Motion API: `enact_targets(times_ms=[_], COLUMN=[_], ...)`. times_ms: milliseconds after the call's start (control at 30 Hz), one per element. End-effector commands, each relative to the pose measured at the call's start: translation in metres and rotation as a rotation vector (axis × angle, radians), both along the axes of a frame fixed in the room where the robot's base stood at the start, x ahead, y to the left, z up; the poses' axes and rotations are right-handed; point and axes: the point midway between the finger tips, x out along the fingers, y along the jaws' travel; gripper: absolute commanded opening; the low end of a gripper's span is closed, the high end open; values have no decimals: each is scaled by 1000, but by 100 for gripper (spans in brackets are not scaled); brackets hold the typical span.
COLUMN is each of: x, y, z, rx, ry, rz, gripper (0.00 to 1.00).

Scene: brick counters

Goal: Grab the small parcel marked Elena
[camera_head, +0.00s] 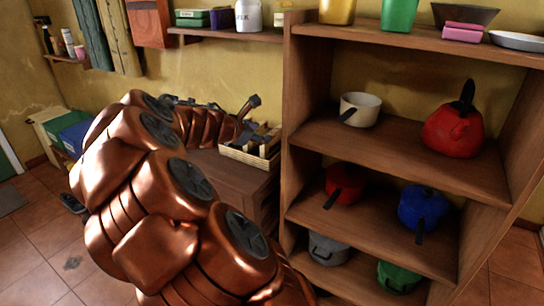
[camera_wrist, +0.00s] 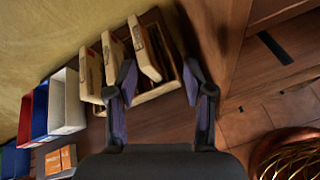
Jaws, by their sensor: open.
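Several flat tan parcels stand on edge in a light wooden crate (camera_wrist: 157,93) in the wrist view. They are a left parcel (camera_wrist: 90,76), a middle parcel (camera_wrist: 113,48) and a right parcel (camera_wrist: 143,48). Their dark markings are too small to read, so I cannot tell which says Elena. My gripper (camera_wrist: 160,78) is open, its fingers spread over the crate with nothing held between them. The left finger covers part of the parcels. In the head view the crate (camera_head: 243,156) sits on a wooden counter, and my gripper (camera_head: 248,112) is just above it.
White (camera_wrist: 68,104), blue (camera_wrist: 40,110) and red (camera_wrist: 25,118) bins stand left of the crate. An orange box (camera_wrist: 61,160) lies nearby. A tall wooden shelf (camera_head: 400,150) with pots and a red kettle (camera_head: 455,132) rises close on the right.

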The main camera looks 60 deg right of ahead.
Motion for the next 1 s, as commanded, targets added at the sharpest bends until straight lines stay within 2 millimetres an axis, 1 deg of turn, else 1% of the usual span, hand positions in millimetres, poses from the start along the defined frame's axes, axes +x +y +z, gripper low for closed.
enact_targets(times_ms=[33,133,233,400,833,1000], x=[7,26,35,43,44,41], y=[-17,-38,-51,-61,-89,-108], z=[-20,-33,-44,-51,-63,-72], rx=[-24,-64,-83,-97,-96,-94], ry=[82,211,303,360,358,358], rz=[45,142,203,245,247,243], gripper=[52,52,52,52,52,52])
